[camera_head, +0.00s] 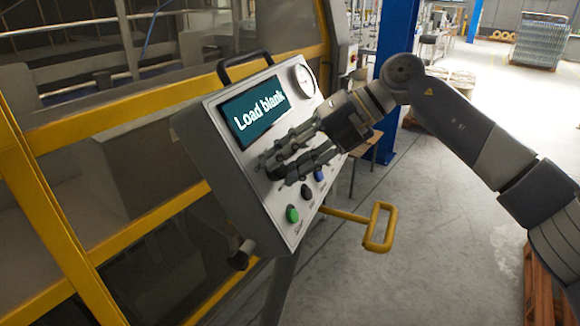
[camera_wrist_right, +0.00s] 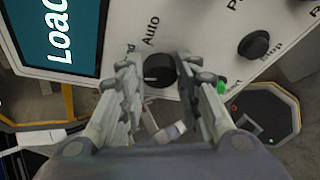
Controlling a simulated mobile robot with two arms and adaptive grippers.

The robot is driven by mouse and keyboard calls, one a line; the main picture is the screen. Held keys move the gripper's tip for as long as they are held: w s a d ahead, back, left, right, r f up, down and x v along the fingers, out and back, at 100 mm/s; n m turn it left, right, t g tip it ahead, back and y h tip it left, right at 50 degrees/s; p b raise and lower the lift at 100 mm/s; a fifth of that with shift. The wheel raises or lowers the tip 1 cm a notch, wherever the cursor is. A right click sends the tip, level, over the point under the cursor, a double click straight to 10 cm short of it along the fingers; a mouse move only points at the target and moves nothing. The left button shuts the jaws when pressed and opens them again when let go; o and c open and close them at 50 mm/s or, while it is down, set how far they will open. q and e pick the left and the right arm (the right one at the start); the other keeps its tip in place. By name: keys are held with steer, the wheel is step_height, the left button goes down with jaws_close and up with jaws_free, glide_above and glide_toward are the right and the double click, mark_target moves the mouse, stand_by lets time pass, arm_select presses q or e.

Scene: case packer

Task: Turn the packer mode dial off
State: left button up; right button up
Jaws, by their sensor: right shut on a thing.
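The packer mode dial (camera_wrist_right: 158,70) is a round black knob on the light panel, with a pale mark on its face and an "Auto" label near it. My right gripper (camera_wrist_right: 150,80) has its fingers on either side of the dial and is shut on it. In the head view, my right gripper (camera_head: 270,172) reaches from the right across the panel, below the screen, and its fingers hide most of the dial. The grey control panel (camera_head: 213,158) is tilted and its screen (camera_head: 257,110) reads "Load blank". My left gripper is not in view.
Green (camera_head: 292,214), black (camera_head: 307,191) and blue (camera_head: 320,174) buttons sit close below my right fingers. A round gauge (camera_head: 303,80) is at the panel's top. A yellow handle (camera_head: 379,228) sticks out at lower right. Yellow-framed machine guarding (camera_head: 130,98) stands behind.

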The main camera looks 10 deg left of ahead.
steer(key=n+b, duration=0.1)
steer(key=n, duration=0.1)
steer(key=n+t+h, duration=0.1)
steer(key=shift+s+a+n+b, duration=0.15)
steer(key=shift+n+b, duration=0.25)
steer(key=shift+s+r+n+t+h+b, duration=0.15)
steer(key=shift+n+t+h+b, duration=0.4)
steer(key=shift+n, duration=0.55)
steer(key=o, duration=1.1)
steer(key=shift+r, duration=0.1)
steer(key=v, duration=1.2)
